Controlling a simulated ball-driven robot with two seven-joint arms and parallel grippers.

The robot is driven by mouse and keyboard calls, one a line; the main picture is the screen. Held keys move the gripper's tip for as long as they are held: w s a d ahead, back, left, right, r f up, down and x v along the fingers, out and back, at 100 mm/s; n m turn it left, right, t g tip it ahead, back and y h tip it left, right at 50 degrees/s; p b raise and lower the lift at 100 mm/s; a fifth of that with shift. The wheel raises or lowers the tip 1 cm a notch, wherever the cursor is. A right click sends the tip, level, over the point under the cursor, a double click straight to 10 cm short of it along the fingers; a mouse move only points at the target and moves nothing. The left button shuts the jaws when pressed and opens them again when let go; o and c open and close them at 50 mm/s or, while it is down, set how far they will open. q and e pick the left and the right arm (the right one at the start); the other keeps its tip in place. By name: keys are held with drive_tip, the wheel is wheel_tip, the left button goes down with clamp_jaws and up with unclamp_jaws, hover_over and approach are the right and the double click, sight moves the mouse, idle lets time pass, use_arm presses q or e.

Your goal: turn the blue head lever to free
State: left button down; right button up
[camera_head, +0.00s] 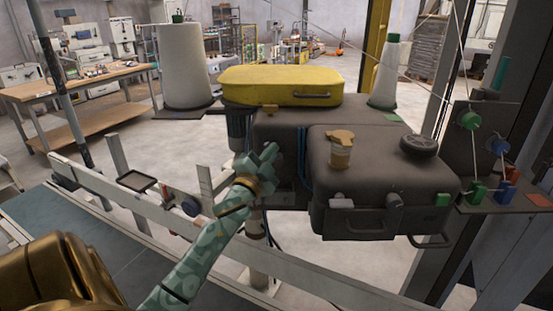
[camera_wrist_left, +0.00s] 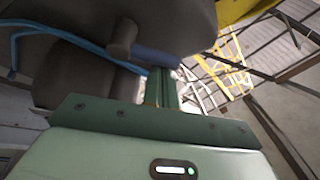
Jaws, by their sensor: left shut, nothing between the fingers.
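The dark grey machine head (camera_head: 400,215) sits right of centre in the head view. My left gripper (camera_head: 268,158) is at its left side, with fingers pointing toward the housing. In the left wrist view the green fingers (camera_wrist_left: 161,88) are shut with nothing between them. A blue lever (camera_wrist_left: 155,57) sticks out sideways from a round grey pivot (camera_wrist_left: 124,40) on the housing, just beyond the fingertips. I cannot tell whether the fingers touch it. In the head view I cannot make out the lever; my gripper may cover it. My right gripper is not in view.
A yellow cover (camera_head: 280,85) lies behind the head, between two white thread cones (camera_head: 185,65) (camera_head: 384,72). Light blue hoses (camera_wrist_left: 60,27) run along the housing. A white rail (camera_head: 165,212) crosses in front. Thread guides with coloured knobs (camera_head: 470,120) stand at right.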

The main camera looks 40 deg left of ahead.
use_arm(q)
drive_tip(key=shift+s+a+f+n+y+b, duration=0.3)
drive_tip(key=shift+n+y+b, duration=0.2)
drive_tip(key=shift+n+y, duration=0.9)
drive_tip(key=shift+s+a+f+n+y+b, duration=0.25)
drive_tip(key=shift+f+n+y+b, duration=0.3)
drive_tip(key=shift+n, duration=1.45)
drive_tip(key=shift+s+a+f+n+y+b, duration=0.2)
drive_tip(key=shift+a+n+y+b, duration=0.15)
drive_tip(key=shift+n+y, duration=1.1)
drive_tip(key=shift+n+g, duration=0.3)
drive_tip(key=shift+n, duration=0.15)
